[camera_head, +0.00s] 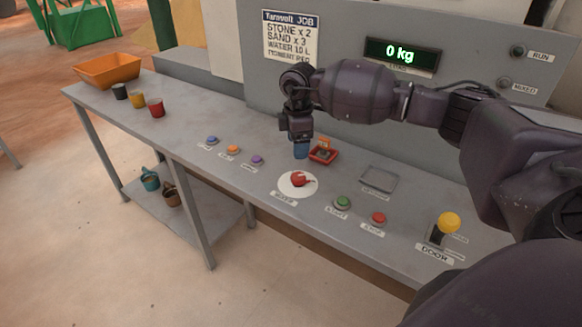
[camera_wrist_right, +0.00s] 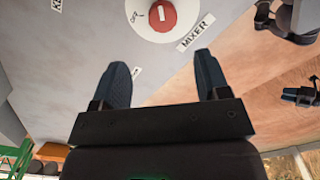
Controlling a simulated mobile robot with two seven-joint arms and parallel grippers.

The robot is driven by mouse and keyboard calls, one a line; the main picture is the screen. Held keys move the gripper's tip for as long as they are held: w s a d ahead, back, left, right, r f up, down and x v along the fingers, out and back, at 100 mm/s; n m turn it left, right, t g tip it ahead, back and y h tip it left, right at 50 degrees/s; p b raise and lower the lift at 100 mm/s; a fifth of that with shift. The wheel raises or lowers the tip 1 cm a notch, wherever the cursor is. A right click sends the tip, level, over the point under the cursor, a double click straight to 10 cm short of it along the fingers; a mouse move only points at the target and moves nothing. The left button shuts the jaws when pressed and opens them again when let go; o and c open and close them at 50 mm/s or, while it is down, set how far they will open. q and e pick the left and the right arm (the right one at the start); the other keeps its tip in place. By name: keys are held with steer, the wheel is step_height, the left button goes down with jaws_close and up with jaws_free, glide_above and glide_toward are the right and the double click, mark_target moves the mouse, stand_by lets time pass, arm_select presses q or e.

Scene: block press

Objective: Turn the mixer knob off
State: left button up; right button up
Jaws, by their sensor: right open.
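The red mixer knob (camera_head: 299,180) sits on a round white plate (camera_head: 289,188) on the grey bench, with a label in front of it. In the right wrist view the knob (camera_wrist_right: 163,15) is at the top edge, partly cut off. It bears a white mark; OFF is printed left of it on the plate and MIXER on a label to the right. I cannot tell its setting for sure. My right gripper (camera_head: 301,151) points down behind the knob, apart from it. In the wrist view its blue fingers (camera_wrist_right: 163,72) are spread and empty.
A small red tray (camera_head: 323,155) stands right beside my right gripper. Green (camera_head: 343,202) and red (camera_head: 378,217) buttons and a yellow-topped door lever (camera_head: 449,223) are to the right. Blue, orange and purple buttons (camera_head: 257,159) are left. The display (camera_head: 402,55) reads 0 kg.

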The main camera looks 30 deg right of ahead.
mark_target(298, 176)
steer(key=shift+s+f, duration=0.2)
steer(key=shift+f, duration=0.3)
step_height(298, 176, down, 3)
steer(key=shift+s+r, duration=0.15)
step_height(298, 176, down, 5)
steer(key=shift+f+b, duration=0.1)
steer(key=shift+b, duration=0.4)
steer(key=shift+f, duration=0.7)
arm_select(q)
steer(key=shift+d+f, duration=0.1)
steer(key=shift+f, duration=0.25)
steer(key=shift+s+f, duration=0.15)
steer(key=shift+s, duration=0.05)
arm_select(e)
steer(key=shift+c, duration=0.8)
steer(key=c, duration=0.8)
arm_select(q)
steer(key=shift+s+f, duration=0.1)
steer(key=shift+s, duration=0.15)
arm_select(e)
steer(key=shift+o, duration=0.2)
